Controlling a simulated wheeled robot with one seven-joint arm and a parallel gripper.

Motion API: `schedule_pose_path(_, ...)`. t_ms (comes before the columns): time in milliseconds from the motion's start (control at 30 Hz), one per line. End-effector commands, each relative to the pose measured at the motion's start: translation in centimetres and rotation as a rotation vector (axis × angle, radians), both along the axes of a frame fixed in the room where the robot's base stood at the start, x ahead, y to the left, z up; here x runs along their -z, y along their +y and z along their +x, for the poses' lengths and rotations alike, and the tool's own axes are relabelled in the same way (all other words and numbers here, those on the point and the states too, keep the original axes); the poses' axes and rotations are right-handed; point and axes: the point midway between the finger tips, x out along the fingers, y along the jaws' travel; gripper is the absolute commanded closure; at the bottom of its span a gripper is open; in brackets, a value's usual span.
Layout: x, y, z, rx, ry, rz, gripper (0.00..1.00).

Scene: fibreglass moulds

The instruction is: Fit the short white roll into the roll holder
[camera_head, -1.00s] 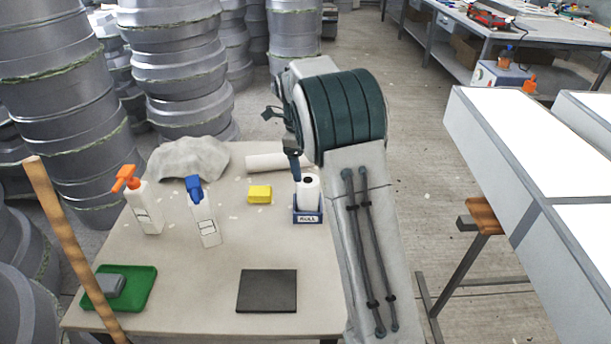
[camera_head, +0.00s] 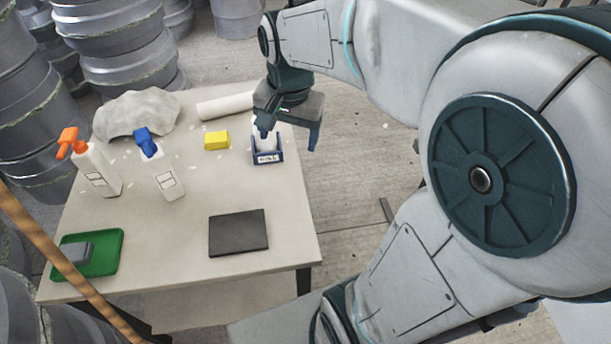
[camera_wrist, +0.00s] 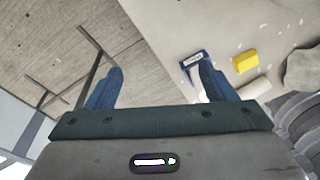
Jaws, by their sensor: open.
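The roll holder (camera_head: 267,158) is a small blue box with a white label near the right edge of the table; it also shows in the wrist view (camera_wrist: 184,66). A white roll (camera_head: 264,143) shows inside it, its upper part hidden behind my gripper. My gripper (camera_head: 290,130) is open and empty, above the table's right edge. Its left finger overlaps the roll in the head view, while its right finger is out over the floor. In the wrist view my gripper (camera_wrist: 161,72) has one finger beside the holder, partly covering it.
A longer white roll (camera_head: 224,106) lies at the back of the table, near a yellow block (camera_head: 216,141). A crumpled cloth (camera_head: 136,115), two spray bottles (camera_head: 100,172) (camera_head: 163,174), a green tray (camera_head: 104,252) and a dark plate (camera_head: 238,232) are farther left and front.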

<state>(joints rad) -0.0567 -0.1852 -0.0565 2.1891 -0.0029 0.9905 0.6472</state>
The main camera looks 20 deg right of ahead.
Motion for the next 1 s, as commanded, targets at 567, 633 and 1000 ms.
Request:
schedule_pose_path(567, 2.7, 0.2, -9.6, -0.619, -0.089, -0.129, 0.23)
schedule_pose_path(633, 2.7, 0.2, -9.6, -0.619, -0.089, -0.129, 0.23)
schedule_pose_path(1000, 0.5, 0.1, -9.6, -0.615, -0.097, -0.132, 0.23)
